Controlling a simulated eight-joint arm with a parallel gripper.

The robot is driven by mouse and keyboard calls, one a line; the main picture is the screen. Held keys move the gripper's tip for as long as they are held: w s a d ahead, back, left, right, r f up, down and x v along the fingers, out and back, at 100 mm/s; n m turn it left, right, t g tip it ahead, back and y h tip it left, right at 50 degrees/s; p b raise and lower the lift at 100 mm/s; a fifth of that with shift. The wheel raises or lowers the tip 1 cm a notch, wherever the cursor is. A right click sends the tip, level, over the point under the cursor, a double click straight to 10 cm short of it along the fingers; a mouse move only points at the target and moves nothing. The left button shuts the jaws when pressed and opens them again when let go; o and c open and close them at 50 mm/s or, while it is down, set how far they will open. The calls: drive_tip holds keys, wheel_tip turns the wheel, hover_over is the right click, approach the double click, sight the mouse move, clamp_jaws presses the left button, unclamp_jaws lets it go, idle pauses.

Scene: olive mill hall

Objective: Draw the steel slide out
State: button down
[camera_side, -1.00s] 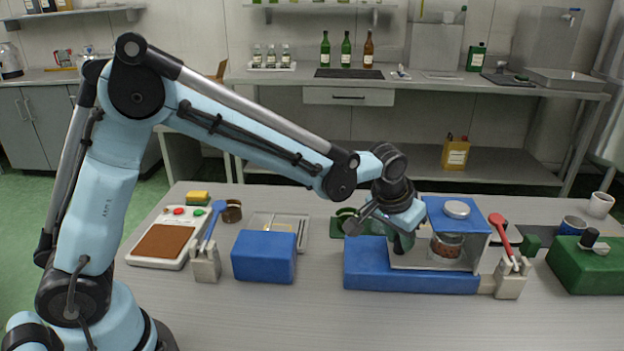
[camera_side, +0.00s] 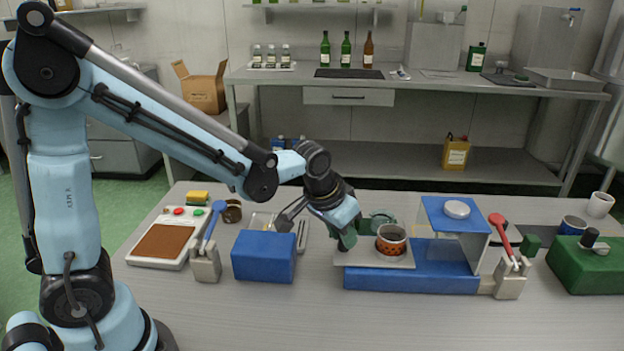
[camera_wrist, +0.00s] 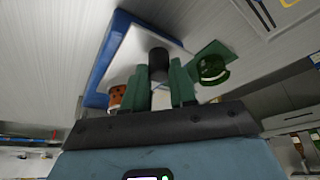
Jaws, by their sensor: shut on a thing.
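The steel slide (camera_side: 372,259) juts out to the left from the blue press base (camera_side: 425,279) and carries a perforated copper-coloured cup (camera_side: 391,241). The cup stands upright on the slide, left of the blue-roofed housing (camera_side: 448,214). My gripper (camera_side: 345,240) is at the slide's left end. In the wrist view its green fingers (camera_wrist: 160,85) are shut on a dark round knob (camera_wrist: 158,62) on the pale slide plate (camera_wrist: 138,52). The cup (camera_wrist: 117,95) shows partly beside the left finger.
A blue block (camera_side: 264,257) stands left of my gripper, with a tray (camera_side: 290,222) behind it. A green round fitting (camera_wrist: 213,70) is close beside the slide. A red lever (camera_side: 503,238) is on the right and a blue lever (camera_side: 210,230) on the left. The front of the table is clear.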

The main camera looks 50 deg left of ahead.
drive_tip(key=c, duration=0.9)
unclamp_jaws()
drive_tip(key=shift+s+a, duration=0.1)
drive_tip(key=shift+a, duration=0.05)
drive_tip(key=shift+r, duration=0.1)
drive_tip(key=v, duration=1.2)
